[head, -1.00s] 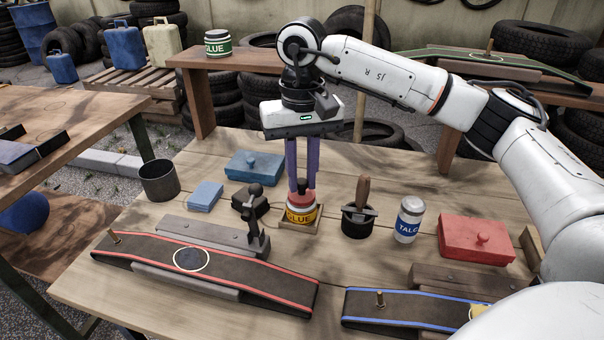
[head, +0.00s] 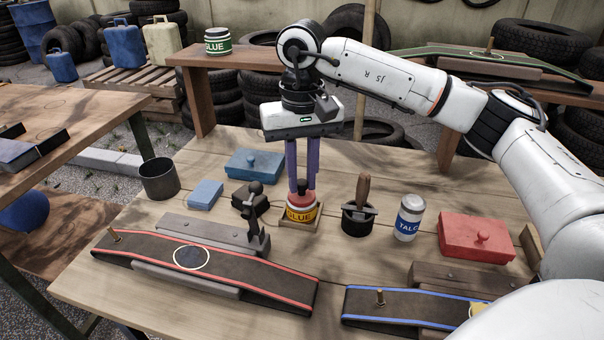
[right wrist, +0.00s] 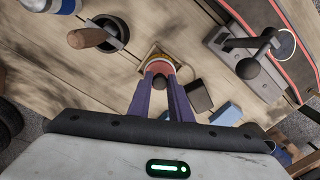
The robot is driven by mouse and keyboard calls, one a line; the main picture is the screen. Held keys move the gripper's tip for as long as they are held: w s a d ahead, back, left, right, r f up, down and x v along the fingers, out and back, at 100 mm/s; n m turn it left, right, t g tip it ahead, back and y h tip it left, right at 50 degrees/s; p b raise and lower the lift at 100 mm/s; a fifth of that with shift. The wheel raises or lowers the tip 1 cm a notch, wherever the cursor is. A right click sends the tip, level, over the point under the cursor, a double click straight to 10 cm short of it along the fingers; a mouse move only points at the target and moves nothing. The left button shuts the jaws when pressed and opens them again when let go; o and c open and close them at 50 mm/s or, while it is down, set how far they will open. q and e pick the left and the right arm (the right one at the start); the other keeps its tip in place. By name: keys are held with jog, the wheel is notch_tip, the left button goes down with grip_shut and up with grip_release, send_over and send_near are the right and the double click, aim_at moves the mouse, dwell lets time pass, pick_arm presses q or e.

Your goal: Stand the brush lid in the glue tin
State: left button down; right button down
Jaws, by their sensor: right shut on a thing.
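The glue tin (head: 301,215), with a yellow GLUE label, stands upright in a square wooden holder on the bench. The red brush lid (head: 302,199) with a black knob is at the tin's mouth; its brush is hidden. My right gripper (head: 302,186) points straight down over the tin, its purple fingers shut on the lid. In the right wrist view the fingertips (right wrist: 160,75) flank the red lid, with the dark knob (right wrist: 159,83) between them. Whether the lid is fully seated cannot be told. My left gripper is not in view.
A black pot with a wooden-handled brush (head: 360,210) and a talc bottle (head: 409,218) stand to the right. A dark clamp (head: 253,215) and a blue box (head: 254,164) are close on the left. A red box (head: 477,240) sits farther right. The bench behind the pot is clear.

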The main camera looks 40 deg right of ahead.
jog(key=c, duration=1.5)
grip_release()
jog(key=shift+c, duration=0.2)
jog(key=shift+o, duration=0.4)
jog(key=o, duration=0.4)
jog(key=shift+r+p, duration=1.35)
jog(key=shift+r, duration=0.35)
jog(key=shift+r+p, duration=1.45)
jog(key=shift+r, duration=0.4)
